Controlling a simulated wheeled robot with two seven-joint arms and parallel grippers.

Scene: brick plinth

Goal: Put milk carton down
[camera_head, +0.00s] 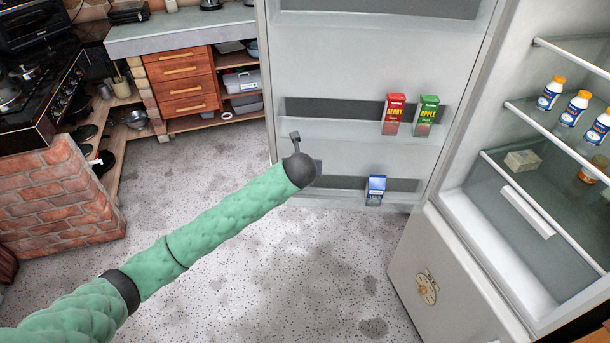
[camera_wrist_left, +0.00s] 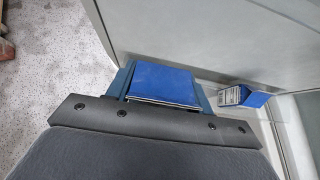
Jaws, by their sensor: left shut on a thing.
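In the left wrist view, a blue carton (camera_wrist_left: 163,83) is between the fingers of my left gripper (camera_wrist_left: 165,90), which is shut on it. In the head view, my left gripper (camera_head: 306,152) is in front of the open fridge door, left of its lower shelf, and the held carton is hidden behind it. A second blue and white carton (camera_head: 375,190) stands in the lower door shelf, apart from my gripper. It also shows in the left wrist view (camera_wrist_left: 243,96), right of the held carton. My right gripper is not in view.
A red carton (camera_head: 394,115) and a green carton (camera_head: 427,116) stand in the door shelf above. The fridge body (camera_head: 470,270) is at the right, with several white bottles on its shelf. The lower door shelf (camera_head: 340,194) has free room left of the standing carton.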

